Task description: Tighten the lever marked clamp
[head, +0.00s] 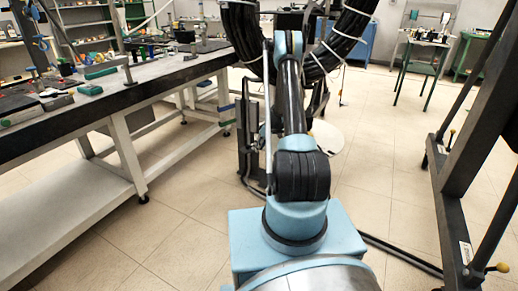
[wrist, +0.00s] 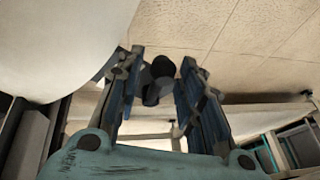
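In the wrist view my gripper (wrist: 160,66) has its two dark blue fingers apart, one at each side. A dark, rounded knob-like part (wrist: 158,80) shows between them; its shape is in shadow and I cannot tell if the fingers touch it. No clamp marking is readable, so I cannot tell whether this knob is the clamp lever. In the head view the large black coil (head: 350,40) stands behind my arm, bound with light ties. My gripper is hidden there behind my arm.
A long workbench (head: 110,100) with tools runs along the left. A dark metal frame (head: 455,200) stands at the right. A green-legged table (head: 418,68) is at the back right. In the wrist view a large white rounded surface (wrist: 60,45) fills the upper left.

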